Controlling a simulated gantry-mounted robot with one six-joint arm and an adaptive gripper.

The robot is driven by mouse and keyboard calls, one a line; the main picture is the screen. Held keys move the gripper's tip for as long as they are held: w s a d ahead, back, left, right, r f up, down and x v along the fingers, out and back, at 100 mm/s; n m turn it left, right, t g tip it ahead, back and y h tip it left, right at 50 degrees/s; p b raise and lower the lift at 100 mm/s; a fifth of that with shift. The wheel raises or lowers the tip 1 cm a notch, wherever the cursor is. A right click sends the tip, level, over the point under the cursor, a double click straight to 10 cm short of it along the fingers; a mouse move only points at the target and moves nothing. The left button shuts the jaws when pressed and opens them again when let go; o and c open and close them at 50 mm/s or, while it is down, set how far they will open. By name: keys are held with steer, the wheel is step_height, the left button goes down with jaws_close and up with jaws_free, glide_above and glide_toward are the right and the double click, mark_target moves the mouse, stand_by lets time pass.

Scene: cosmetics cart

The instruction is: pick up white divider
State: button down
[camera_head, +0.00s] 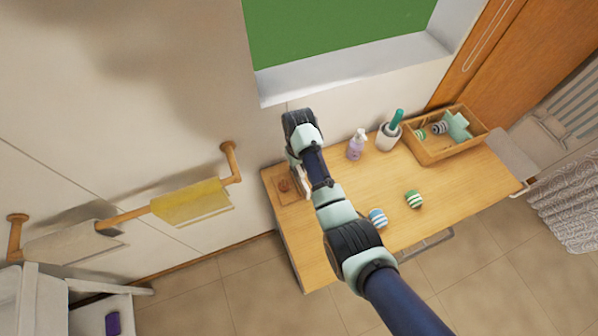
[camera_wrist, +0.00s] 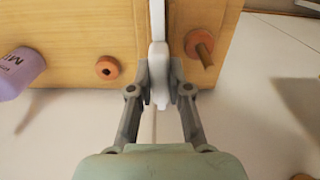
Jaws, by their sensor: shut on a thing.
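The white divider (camera_wrist: 158,25) is a thin upright white piece in the wrist view. My gripper (camera_wrist: 159,78) is shut on it, with one grey finger on each side. Its lower end shows between and just below the fingertips. In the head view, a white sliver that looks like the divider (camera_head: 302,184) shows beside my gripper (camera_head: 299,178) at the left end of the wooden table. My arm hides much of that spot, and I cannot tell whether the divider touches the surface.
A reddish ring (camera_wrist: 108,68) lies left of the divider and a reddish piece with a peg (camera_wrist: 198,46) right of it. A lilac pump bottle (camera_head: 356,146), a white cup (camera_head: 388,136), two striped jars (camera_head: 413,199) (camera_head: 377,217) and a wooden box (camera_head: 427,157) stand on the table (camera_head: 450,191).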

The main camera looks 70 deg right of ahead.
step_height(320, 180, up, 9)
steer(key=shift+f, duration=0.1)
step_height(320, 180, up, 11)
steer(key=p, duration=1)
steer(key=shift+p, duration=0.4)
